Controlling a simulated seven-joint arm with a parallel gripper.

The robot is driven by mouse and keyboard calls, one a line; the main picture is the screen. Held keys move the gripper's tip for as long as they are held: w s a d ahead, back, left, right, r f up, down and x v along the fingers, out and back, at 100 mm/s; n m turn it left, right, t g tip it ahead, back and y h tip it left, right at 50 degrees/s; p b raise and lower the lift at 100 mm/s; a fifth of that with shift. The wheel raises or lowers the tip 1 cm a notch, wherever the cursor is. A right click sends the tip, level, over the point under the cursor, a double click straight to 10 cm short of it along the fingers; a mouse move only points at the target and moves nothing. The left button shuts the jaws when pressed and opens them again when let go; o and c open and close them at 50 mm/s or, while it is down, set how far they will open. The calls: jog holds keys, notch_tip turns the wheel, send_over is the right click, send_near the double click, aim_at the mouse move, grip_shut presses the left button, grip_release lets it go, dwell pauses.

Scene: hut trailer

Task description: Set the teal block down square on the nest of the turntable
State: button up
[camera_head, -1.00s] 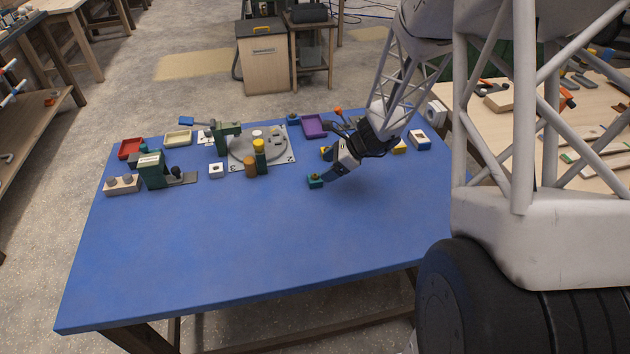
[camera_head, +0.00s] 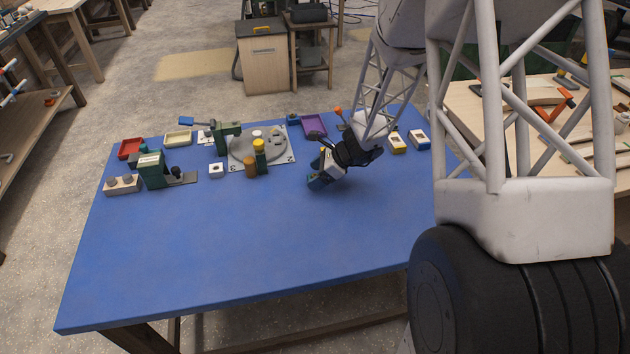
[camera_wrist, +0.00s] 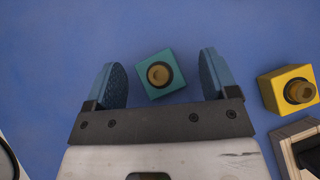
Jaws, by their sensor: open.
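The teal block (camera_wrist: 151,86), with a round brown knob in a dark ring on top, lies on the blue table in the wrist view. It sits between the two blue fingertips of my gripper (camera_wrist: 160,82), turned a little to them, with a gap on both sides. My gripper is open. In the head view my gripper (camera_head: 318,182) is low over the table and largely hides the teal block. The turntable (camera_head: 242,150), a grey disc on a pale plate, stands to the left of my gripper. I cannot make out its nest clearly.
A yellow block (camera_wrist: 288,88) with a similar knob lies right of the teal one. A purple tray (camera_head: 314,124) is behind. The table's front half (camera_head: 230,250) is clear.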

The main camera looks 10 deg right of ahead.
jog(key=c, duration=1.2)
jog(key=shift+o, duration=0.2)
jog(key=shift+r, duration=0.75)
notch_tip(320, 180, up, 2)
jog(key=s, duration=0.5)
jog(key=s+r, duration=0.1)
jog(key=s, duration=1)
jog(key=shift+d+r, duration=0.1)
jog(key=shift+r, duration=0.15)
jog(key=shift+w, duration=0.15)
